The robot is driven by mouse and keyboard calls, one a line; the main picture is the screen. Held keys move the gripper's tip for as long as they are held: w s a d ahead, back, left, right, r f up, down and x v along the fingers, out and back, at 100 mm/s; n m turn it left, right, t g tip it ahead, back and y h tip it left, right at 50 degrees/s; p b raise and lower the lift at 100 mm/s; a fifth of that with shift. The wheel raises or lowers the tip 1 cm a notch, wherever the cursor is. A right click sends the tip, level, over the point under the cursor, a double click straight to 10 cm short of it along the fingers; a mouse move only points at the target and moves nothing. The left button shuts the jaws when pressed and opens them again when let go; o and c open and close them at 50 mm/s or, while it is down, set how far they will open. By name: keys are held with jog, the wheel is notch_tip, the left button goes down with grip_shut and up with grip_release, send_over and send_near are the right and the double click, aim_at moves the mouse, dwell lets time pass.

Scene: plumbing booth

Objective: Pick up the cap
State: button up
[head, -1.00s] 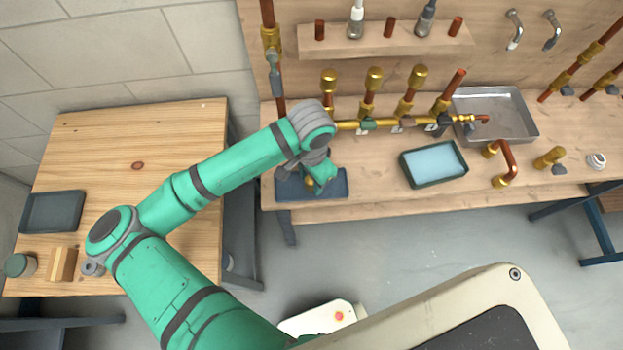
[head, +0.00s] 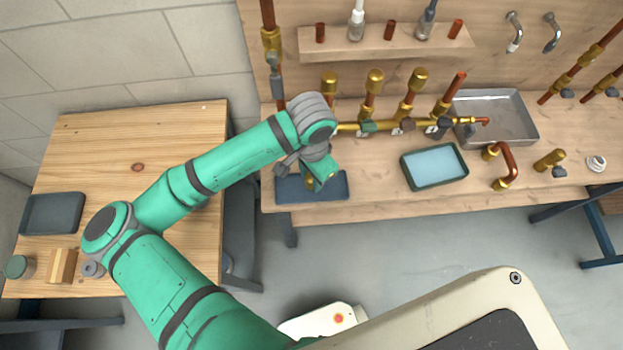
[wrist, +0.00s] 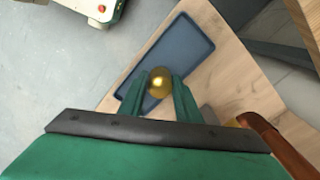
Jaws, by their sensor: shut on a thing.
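The brass cap (wrist: 159,83) is round and shiny and sits between the two green fingers of my gripper (wrist: 158,92) in the wrist view. My gripper is shut on it. In the head view my gripper (head: 318,182) is over the dark blue tray (head: 335,187), with a bit of brass (head: 309,183) showing beside the fingers. The tray also shows behind the cap in the wrist view (wrist: 185,45). I cannot tell how far the cap is above the tray.
A brass manifold (head: 385,126) with capped upright pipes stands just right of my wrist. A green-rimmed tray (head: 464,174) and a metal sink tray (head: 520,125) lie farther right. A vertical copper pipe (head: 279,95) rises behind my wrist. The left wooden table (head: 110,145) is mostly clear.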

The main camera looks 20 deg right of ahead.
jog(key=s+d+r, duration=0.4)
jog(key=s+r, duration=0.1)
jog(key=r, duration=0.2)
jog(key=s+d+r, duration=0.4)
jog(key=s+r, duration=0.2)
jog(key=r, duration=0.1)
jog(key=shift+d+r, duration=0.35)
jog(key=shift+r, duration=0.05)
jog(key=shift+w, duration=0.1)
